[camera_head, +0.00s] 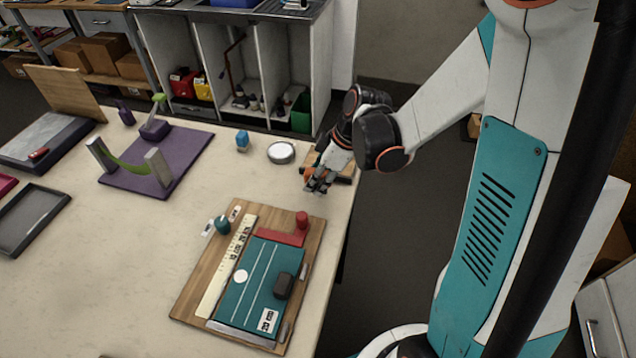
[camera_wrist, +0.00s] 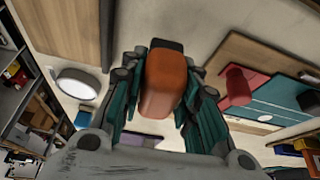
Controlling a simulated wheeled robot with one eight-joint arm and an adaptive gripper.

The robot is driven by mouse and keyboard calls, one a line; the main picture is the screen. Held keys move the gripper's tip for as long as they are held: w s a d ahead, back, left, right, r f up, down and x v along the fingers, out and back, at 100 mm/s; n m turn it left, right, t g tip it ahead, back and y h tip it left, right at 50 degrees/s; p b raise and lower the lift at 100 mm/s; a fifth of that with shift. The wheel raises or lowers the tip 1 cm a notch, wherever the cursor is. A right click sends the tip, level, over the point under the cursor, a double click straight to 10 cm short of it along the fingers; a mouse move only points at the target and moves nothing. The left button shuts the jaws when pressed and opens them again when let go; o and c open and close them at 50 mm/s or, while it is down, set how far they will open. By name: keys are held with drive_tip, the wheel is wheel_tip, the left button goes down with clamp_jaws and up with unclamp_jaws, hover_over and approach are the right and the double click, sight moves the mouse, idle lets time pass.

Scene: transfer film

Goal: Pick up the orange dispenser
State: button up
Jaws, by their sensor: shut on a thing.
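The orange dispenser (camera_wrist: 167,84), a rounded orange block with a dark end, sits between the fingers of my gripper (camera_wrist: 165,95) in the wrist view. The fingers close on it from both sides. In the head view my gripper (camera_head: 318,182) is at the right edge of the table, and it mostly hides the dispenser there. I cannot tell whether the dispenser touches the table.
A wooden board (camera_head: 187,287) with a teal mat (camera_head: 262,270), ruler and red square lies in front of my gripper. A round white-topped disc (camera_head: 281,152) and blue bottle (camera_head: 242,141) stand behind left. A purple mat (camera_head: 190,150) is farther left. Bare table lies between.

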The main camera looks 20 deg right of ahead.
wheel_tip(320, 180, up, 17)
drive_tip(key=p, duration=0.4)
drive_tip(key=shift+f+p, duration=0.15)
drive_tip(key=shift+p, duration=0.2)
